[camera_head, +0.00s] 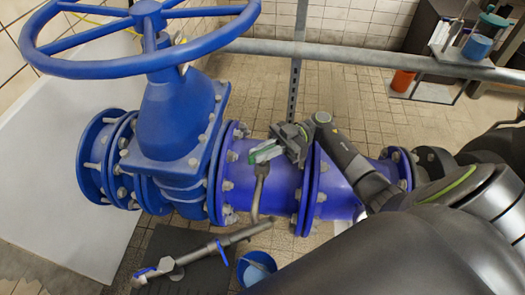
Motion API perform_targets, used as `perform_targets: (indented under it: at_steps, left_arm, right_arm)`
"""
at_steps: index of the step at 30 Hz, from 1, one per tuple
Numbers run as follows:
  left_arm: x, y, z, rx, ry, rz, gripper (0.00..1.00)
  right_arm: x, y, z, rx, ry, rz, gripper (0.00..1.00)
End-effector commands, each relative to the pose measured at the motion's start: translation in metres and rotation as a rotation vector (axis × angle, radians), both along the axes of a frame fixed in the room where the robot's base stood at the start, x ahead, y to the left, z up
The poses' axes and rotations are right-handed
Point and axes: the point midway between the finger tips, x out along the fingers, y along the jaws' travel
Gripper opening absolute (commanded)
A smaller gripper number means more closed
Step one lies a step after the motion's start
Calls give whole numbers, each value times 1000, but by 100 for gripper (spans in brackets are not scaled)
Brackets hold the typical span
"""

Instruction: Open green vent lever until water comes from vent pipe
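The green vent lever (266,152) sits on top of the blue pipe (245,182), between two bolted flanges. A thin bent vent pipe (260,190) runs down the front of the blue pipe, its lower end above a blue bucket (257,268). I see no clear stream of water at its end. My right gripper (284,143) is over the pipe, right beside the lever, and partly covers its right end. Its fingers are too small to tell open from shut, or whether they touch the lever. My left gripper is out of view.
A large blue handwheel (150,62) on a valve body (178,125) rises at the left. A grey horizontal rail (350,53) crosses behind. A grey pipe with blue handles (195,258) lies low in front. An orange container (402,81) stands at the back right.

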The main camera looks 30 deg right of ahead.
Motion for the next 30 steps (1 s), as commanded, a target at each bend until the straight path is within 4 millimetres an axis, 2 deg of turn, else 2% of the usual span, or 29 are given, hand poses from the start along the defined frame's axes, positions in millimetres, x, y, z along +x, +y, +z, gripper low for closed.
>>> perform_targets:
  at_steps: [1, 4, 5, 12, 16, 20, 30]
  left_arm:
    - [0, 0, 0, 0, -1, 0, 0]
    - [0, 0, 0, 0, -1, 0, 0]
    - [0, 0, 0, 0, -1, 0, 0]
    - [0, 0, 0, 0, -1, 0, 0]
    - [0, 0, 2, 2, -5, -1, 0]
    - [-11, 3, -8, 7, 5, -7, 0]
    - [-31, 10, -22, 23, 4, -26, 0]
  right_arm:
    - [0, 0, 0, -1, 1, -1, 19]
    - [0, 0, 0, 0, 1, -1, 32]
    - [0, 0, 0, 0, 0, -1, 33]
    - [0, 0, 0, 0, 0, -1, 33]
    - [0, 0, 7, -1, -2, 0, 33]
    - [0, 0, 25, -1, -3, 0, 33]
    - [0, -1, 85, -2, -2, -1, 33]
